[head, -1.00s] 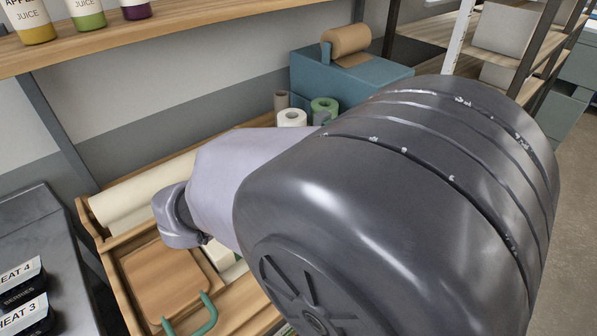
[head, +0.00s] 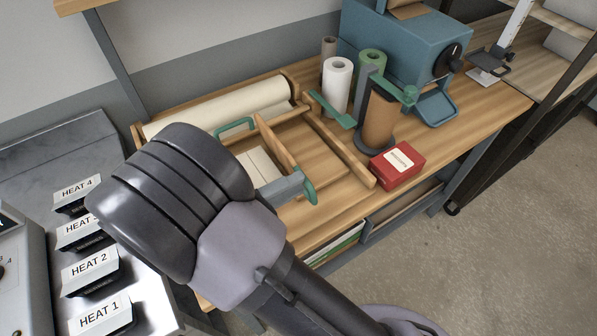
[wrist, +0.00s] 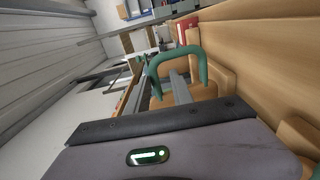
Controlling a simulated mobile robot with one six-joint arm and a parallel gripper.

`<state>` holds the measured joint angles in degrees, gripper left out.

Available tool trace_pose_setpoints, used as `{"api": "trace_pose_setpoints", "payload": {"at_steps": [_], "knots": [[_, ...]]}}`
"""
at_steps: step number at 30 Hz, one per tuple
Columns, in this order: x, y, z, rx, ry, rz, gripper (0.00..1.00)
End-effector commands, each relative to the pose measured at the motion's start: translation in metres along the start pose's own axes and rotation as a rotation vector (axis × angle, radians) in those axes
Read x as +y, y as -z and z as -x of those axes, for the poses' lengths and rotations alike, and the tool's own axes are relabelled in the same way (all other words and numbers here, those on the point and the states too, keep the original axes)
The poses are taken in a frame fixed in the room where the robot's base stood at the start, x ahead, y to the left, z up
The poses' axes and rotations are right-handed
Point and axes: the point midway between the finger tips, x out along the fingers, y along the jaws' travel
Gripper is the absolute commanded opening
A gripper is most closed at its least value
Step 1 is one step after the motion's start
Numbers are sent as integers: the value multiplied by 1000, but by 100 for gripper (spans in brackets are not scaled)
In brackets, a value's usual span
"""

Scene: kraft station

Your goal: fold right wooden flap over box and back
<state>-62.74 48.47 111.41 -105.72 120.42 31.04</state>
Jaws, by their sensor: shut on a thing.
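The right wooden flap (head: 276,147) stands steeply on edge over the wooden box, its face tilted. Its green handle (head: 309,190) is at the near end, and a green handle also shows in the wrist view (wrist: 185,52). My gripper (head: 300,184) is shut on this handle; my wrist and forearm cover the near left of the box. Pale white blocks (head: 258,166) lie inside the box, left of the flap. Another green handle (head: 236,124) shows at the box's left side; its flap is mostly hidden behind my arm.
A cream paper roll (head: 220,105) lies behind the box. To the right stand a white roll (head: 337,85), a brown roll (head: 378,118) on a holder, a red box (head: 397,166) and a blue machine (head: 400,45). Heater switches (head: 88,268) are at the left.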

Motion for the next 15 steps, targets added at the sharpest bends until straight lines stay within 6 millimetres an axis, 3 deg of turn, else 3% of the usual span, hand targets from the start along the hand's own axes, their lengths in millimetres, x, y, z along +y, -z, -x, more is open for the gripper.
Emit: {"api": "trace_pose_setpoints", "payload": {"at_steps": [15], "knots": [[-13,-3,8,-10,3,15,0]]}}
